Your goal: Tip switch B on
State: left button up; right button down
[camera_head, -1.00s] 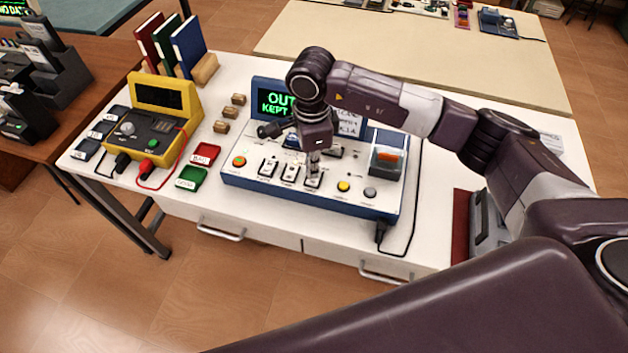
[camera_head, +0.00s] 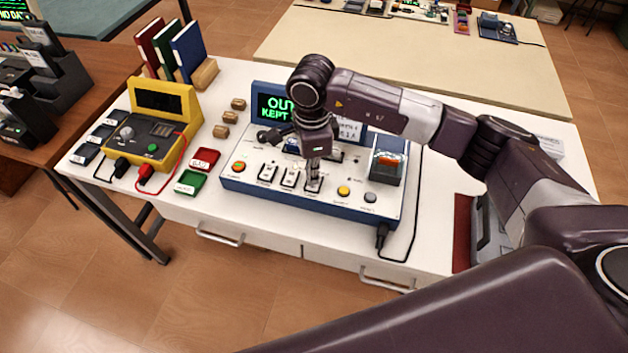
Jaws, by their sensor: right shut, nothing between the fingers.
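A blue and white control panel (camera_head: 235,170) lies on the white table. On its front part is a row of three rocker switches: a left one (camera_head: 268,172), a middle one (camera_head: 290,177) and a right one (camera_head: 312,187). Their labels are too small to read, so I cannot tell which is B. My right gripper (camera_head: 313,179) is shut and empty, pointing down at the right switch. Its fingertips look to be at or just above that switch; contact cannot be told. The gripper and wrist hide part of the panel and its display (camera_head: 273,107). My left gripper is not in view.
A yellow meter (camera_head: 187,97) with cables, a red tray (camera_head: 205,158) and a green tray (camera_head: 190,183) sit left of the panel. On the panel are a clear-covered box (camera_head: 385,167), a yellow button (camera_head: 344,191) and a grey button (camera_head: 369,197). A black cable (camera_head: 413,225) runs on the right.

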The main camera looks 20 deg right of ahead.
jog(key=shift+f+b, duration=1)
jog(key=shift+f, duration=0.1)
dwell(0.8)
jog(key=shift+s+r, duration=0.1)
jog(key=shift+r+p, duration=0.55)
jog(key=shift+r, duration=0.3)
jog(key=shift+r+p, duration=1.05)
jog(key=shift+r, duration=1.6)
jog(key=shift+f, duration=0.1)
